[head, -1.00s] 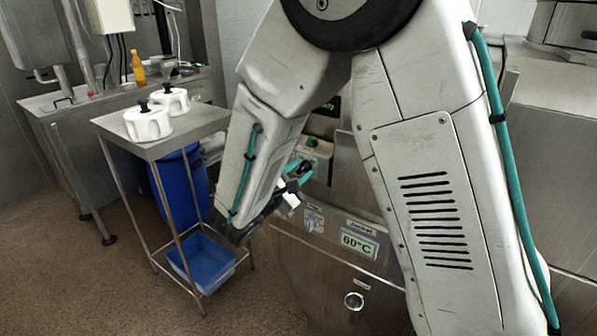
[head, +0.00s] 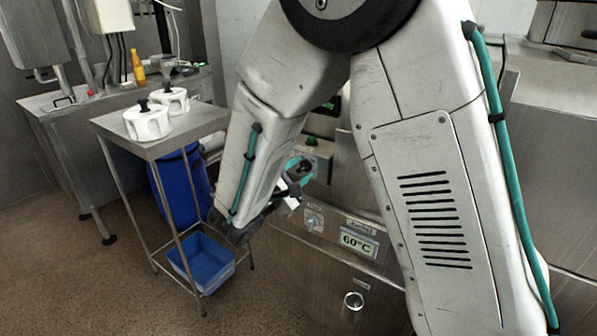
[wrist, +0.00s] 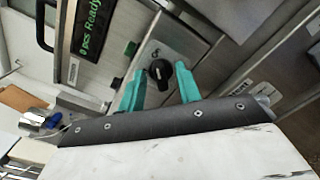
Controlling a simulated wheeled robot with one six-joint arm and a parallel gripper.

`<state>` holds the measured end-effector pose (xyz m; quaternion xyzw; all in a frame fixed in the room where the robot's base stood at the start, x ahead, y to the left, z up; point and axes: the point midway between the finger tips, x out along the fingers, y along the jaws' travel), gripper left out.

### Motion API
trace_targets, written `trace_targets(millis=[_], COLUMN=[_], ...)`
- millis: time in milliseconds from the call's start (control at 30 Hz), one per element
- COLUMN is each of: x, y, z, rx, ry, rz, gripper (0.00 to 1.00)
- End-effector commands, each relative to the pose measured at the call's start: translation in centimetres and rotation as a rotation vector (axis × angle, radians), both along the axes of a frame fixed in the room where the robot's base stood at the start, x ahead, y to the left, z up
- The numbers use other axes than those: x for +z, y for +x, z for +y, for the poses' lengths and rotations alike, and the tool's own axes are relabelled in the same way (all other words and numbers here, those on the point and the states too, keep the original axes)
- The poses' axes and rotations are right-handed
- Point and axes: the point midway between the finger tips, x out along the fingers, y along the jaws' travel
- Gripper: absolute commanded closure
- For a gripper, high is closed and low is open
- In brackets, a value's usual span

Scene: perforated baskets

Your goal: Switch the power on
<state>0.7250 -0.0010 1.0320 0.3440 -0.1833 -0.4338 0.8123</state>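A black rotary knob (wrist: 159,71) sits on a light grey control panel (wrist: 180,45) in the wrist view, near a small green button (wrist: 131,49). My gripper (wrist: 160,88) has its two teal fingers spread, one on each side below the knob in the picture. Nothing is between the fingertips, and I cannot tell whether they touch the knob. In the head view my gripper (head: 296,172) is at the machine front, below the green button (head: 311,141), partly hidden by my forearm.
A display (wrist: 84,38) with green letters ending in "Ready" is beside the panel. A steel table (head: 165,140) with white-lidded pots and a blue bin (head: 207,262) stand left.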

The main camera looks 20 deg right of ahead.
Motion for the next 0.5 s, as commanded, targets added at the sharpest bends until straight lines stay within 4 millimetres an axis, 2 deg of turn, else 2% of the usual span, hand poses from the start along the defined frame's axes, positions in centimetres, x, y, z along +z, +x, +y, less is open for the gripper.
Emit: trace_targets(millis=[233, 500], x=[0.0, 0.0], y=[-0.4, -2.9], z=[0.7, 4.5], rx=[0.001, 0.004], ry=[0.001, 0.000], rz=[0.000, 0.000], gripper=[0.66, 0.66])
